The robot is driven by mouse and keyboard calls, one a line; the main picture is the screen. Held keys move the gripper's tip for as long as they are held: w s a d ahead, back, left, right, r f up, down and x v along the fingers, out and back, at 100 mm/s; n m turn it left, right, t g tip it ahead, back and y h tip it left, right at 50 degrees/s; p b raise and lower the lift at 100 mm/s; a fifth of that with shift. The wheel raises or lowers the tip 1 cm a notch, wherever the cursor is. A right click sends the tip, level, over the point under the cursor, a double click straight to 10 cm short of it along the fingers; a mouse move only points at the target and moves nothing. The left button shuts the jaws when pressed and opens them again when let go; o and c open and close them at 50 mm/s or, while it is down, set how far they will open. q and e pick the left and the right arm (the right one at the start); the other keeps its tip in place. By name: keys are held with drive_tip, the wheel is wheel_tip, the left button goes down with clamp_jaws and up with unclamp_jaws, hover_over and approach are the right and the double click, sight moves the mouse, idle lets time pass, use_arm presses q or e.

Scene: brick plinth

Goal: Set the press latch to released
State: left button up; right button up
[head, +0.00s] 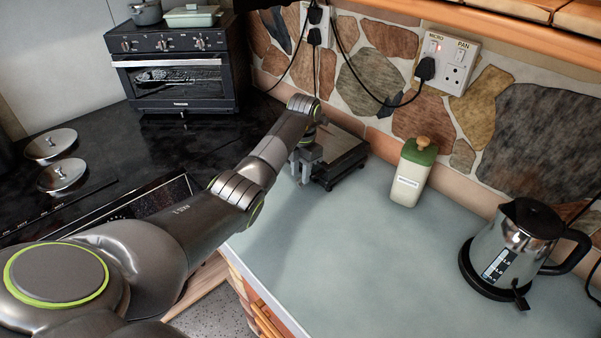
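A low press (347,158) with a flat, light top and dark sides stands on the grey counter, close to the stone wall. My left gripper (306,170) points down at the press's left front side, very near or touching it; I cannot tell which. Its fingers are small here, and whether they are open or shut is unclear. The press latch cannot be made out; the gripper and wrist cover part of that side. My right gripper is not in view.
A cream bottle with a green lid (409,174) stands right of the press. A kettle (519,246) is at the far right. A black oven (181,70) is at the back left, near two metal lids (61,173). The counter's middle is clear.

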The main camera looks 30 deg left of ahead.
use_arm(q)
drive_tip(key=r, duration=0.2)
drive_tip(key=r+b, duration=0.1)
drive_tip(key=r, duration=0.2)
drive_tip(key=shift+w+b, duration=0.2)
drive_tip(key=shift+b, duration=0.1)
wheel_tip(320, 180, up, 12)
drive_tip(key=p, duration=0.8)
drive_tip(key=shift+w+d+p, duration=0.2)
drive_tip(key=shift+w+p, duration=0.05)
drive_tip(key=shift+p, duration=0.15)
drive_tip(key=shift+f, duration=0.2)
